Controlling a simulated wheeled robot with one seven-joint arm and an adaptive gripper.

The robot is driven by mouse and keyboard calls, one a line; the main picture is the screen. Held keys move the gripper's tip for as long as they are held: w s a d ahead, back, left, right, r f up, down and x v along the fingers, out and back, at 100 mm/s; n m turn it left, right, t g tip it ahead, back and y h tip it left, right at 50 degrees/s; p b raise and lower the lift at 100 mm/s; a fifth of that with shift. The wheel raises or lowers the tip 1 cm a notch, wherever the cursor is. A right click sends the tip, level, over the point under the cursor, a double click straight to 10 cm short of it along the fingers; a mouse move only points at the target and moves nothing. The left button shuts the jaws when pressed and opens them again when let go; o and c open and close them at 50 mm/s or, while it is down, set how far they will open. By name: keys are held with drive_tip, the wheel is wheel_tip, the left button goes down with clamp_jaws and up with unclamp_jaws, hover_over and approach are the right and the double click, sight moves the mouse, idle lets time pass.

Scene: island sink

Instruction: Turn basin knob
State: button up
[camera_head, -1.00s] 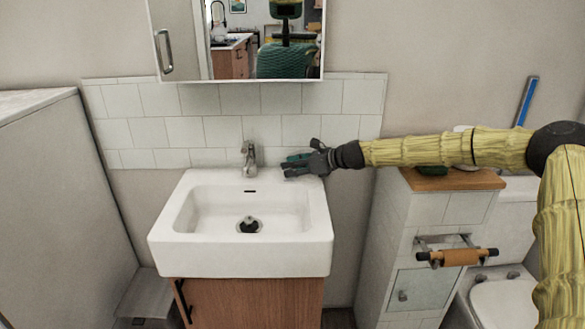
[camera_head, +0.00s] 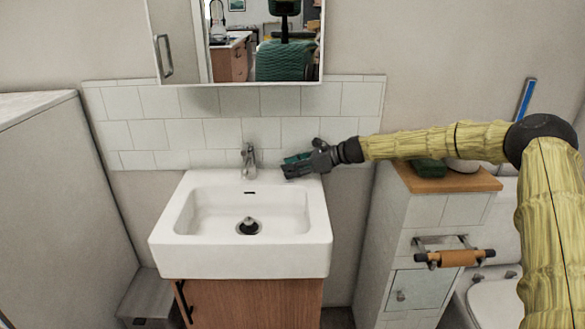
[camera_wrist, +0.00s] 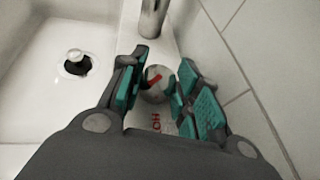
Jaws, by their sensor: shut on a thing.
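The basin knob (camera_wrist: 155,84) is a small round knob with a red mark, on the sink's back ledge. It sits between the teal-padded fingers of my gripper (camera_wrist: 160,77) in the wrist view, and the gripper is shut on it. In the head view my gripper (camera_head: 291,168) reaches in from the right, low over the back right corner of the white basin (camera_head: 180,240), and hides the knob. The metal faucet (camera_head: 249,160) stands left of the gripper; its base (camera_wrist: 152,18) shows beyond the knob in the wrist view.
Red lettering (camera_wrist: 157,123) shows on the ledge near the knob. The tiled wall (camera_wrist: 250,50) runs close along the right of the fingers. The basin's bowl is empty around its drain plug (camera_head: 248,226). A cabinet with a wooden top (camera_head: 480,183) stands at right.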

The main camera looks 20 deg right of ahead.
drive_tip(key=o, duration=1)
drive_tip(key=shift+d, duration=0.15)
drive_tip(key=shift+v, duration=3.7)
